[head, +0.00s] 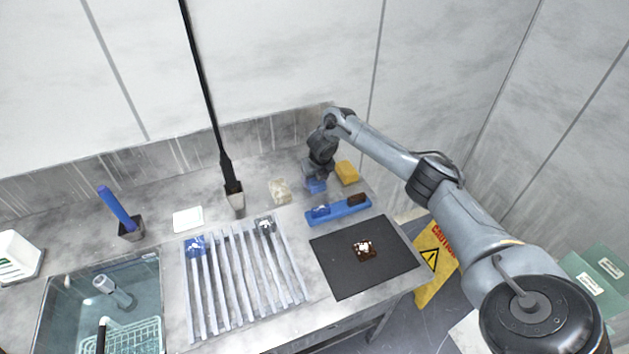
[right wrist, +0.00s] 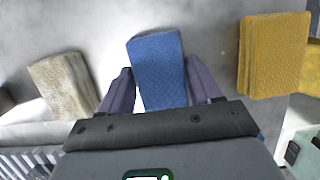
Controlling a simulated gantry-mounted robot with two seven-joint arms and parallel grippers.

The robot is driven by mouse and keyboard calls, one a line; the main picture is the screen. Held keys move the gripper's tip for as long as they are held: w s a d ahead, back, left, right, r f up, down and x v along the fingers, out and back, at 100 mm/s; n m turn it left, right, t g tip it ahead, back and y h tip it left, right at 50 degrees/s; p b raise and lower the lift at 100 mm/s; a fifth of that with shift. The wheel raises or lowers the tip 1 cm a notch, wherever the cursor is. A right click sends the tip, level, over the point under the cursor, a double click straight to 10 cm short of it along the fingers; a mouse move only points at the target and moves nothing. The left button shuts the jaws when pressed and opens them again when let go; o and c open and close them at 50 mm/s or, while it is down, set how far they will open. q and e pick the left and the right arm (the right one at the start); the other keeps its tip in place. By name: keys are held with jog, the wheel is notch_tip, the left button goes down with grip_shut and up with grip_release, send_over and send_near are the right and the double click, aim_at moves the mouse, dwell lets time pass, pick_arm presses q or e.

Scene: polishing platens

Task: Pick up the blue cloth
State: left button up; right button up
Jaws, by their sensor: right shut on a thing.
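The blue cloth (right wrist: 157,62) is a folded stack between the two fingers of my right gripper (right wrist: 159,80) in the right wrist view. The gripper is shut on it. In the head view the blue cloth (head: 317,187) shows just below my right gripper (head: 316,175), at the back of the counter. The gripper hides part of it. I cannot tell whether the cloth is clear of the counter. My left gripper is not in view.
A yellow cloth stack (head: 347,172) stands right of the gripper, a beige one (head: 280,190) to the left. A blue tray (head: 340,211) lies just in front. A black mat (head: 335,268), a slatted rack (head: 228,290) and a sink (head: 70,290) are nearer.

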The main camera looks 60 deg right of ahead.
jog(key=shift+r, duration=0.85)
notch_tip(320, 180, up, 2)
jog(key=shift+r+p, duration=0.2)
jog(key=shift+p, duration=0.25)
jog(key=s+d+r, duration=0.3)
jog(key=s+r, duration=0.4)
jog(key=s, duration=0.4)
jog(key=shift+d, duration=0.4)
jog(key=o, duration=0.4)
jog(key=shift+c, duration=1.4)
